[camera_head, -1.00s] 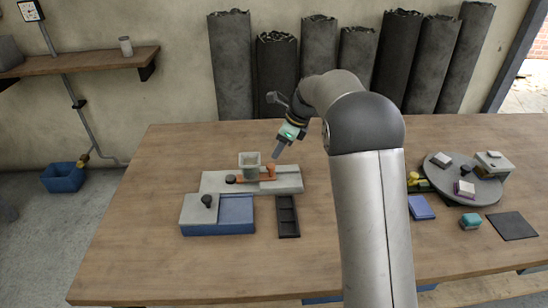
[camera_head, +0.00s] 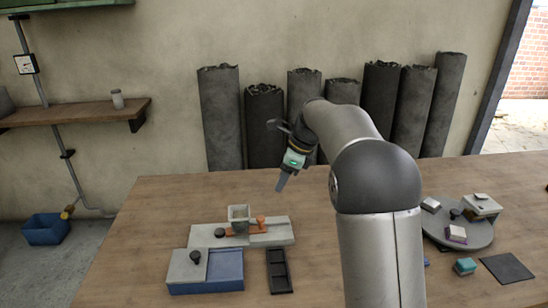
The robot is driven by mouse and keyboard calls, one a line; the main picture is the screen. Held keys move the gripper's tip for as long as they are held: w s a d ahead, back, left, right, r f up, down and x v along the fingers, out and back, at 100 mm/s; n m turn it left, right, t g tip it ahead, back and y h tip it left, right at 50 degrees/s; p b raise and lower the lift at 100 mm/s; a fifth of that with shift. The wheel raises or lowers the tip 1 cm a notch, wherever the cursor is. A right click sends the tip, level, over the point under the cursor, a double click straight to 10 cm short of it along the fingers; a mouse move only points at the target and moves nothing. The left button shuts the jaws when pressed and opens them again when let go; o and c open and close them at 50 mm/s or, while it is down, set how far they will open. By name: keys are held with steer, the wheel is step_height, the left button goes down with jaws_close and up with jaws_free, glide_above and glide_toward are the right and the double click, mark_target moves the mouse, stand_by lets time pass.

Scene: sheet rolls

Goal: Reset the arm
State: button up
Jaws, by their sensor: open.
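My arm reaches in from the lower right over the wooden table. My gripper (camera_head: 281,184) hangs in the air, pointing down, above and behind the grey block fixture (camera_head: 278,236). Its jaws are small here, and nothing shows held in them. The fixture carries a grey square cup (camera_head: 238,213), an orange piece (camera_head: 261,222) and a dark knob. The gripper is apart from all of these. In front of the fixture is a blue and grey box (camera_head: 225,268) with a black knob.
A black tray (camera_head: 279,271) lies right of the box. On the right, a round grey turntable (camera_head: 465,236) bears several small blocks; a teal block (camera_head: 465,266) and a dark mat (camera_head: 507,269) lie before it. Dark sheet rolls (camera_head: 220,115) stand against the wall. The table's left side is clear.

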steer(key=s+d+f+n+h+p, duration=0.1)
steer(key=s+d+f+n+h, duration=0.1)
steer(key=s+n, duration=0.9)
steer(key=s+d+f+n+g+h+p, duration=0.1)
steer(key=s+n, duration=0.9)
steer(key=s, duration=1.7)
step_height(320, 180, down, 2)
steer(key=d+h+p, duration=0.1)
steer(key=d, duration=0.2)
steer(key=shift+n, duration=0.4)
